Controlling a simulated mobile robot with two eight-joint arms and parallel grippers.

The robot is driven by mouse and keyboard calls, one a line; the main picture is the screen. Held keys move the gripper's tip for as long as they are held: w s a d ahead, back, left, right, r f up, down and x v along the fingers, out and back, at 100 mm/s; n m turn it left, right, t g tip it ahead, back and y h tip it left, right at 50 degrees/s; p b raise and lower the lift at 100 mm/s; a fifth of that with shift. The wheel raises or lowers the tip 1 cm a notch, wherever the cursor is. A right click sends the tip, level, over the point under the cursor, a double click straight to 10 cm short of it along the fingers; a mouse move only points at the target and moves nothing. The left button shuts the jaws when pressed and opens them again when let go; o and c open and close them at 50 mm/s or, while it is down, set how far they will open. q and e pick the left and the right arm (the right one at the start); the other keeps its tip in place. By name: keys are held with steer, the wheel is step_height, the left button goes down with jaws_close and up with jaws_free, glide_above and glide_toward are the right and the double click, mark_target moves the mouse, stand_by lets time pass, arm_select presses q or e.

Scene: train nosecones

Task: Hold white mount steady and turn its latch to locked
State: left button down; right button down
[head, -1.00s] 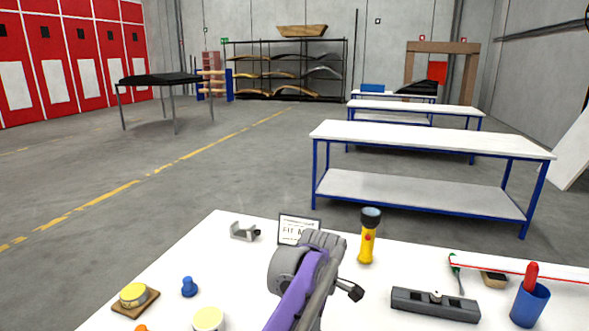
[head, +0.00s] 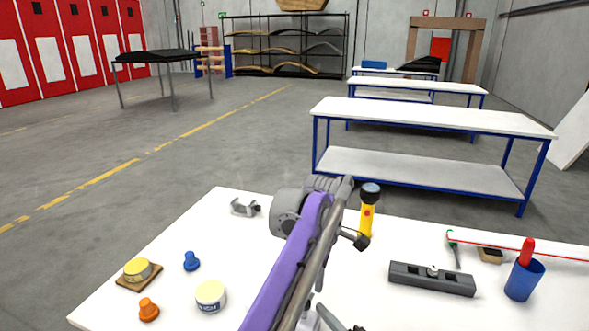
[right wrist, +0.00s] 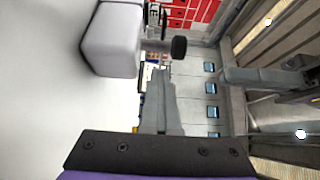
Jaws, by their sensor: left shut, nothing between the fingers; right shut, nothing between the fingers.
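The white mount (head: 243,207) stands on the far left part of the white table, with a dark latch knob (head: 257,207) on its right side. In the right wrist view a pale block with a dark knob, which looks like the mount (right wrist: 111,42) and its latch (right wrist: 179,47), is close by, above and left of the fingertips. My right gripper (right wrist: 160,78) is shut and empty, apart from the block in that picture. The latch's locked or unlocked position cannot be read. My left gripper is not in view.
The purple arm link crosses the table's middle. A yellow flashlight (head: 368,211), grey holder (head: 432,279) and blue cup (head: 523,279) stand right. A yellow-topped piece (head: 137,269), blue peg (head: 191,261), orange peg (head: 148,309) and round tub (head: 210,296) stand left.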

steer(key=c, duration=1.1)
jaws_free()
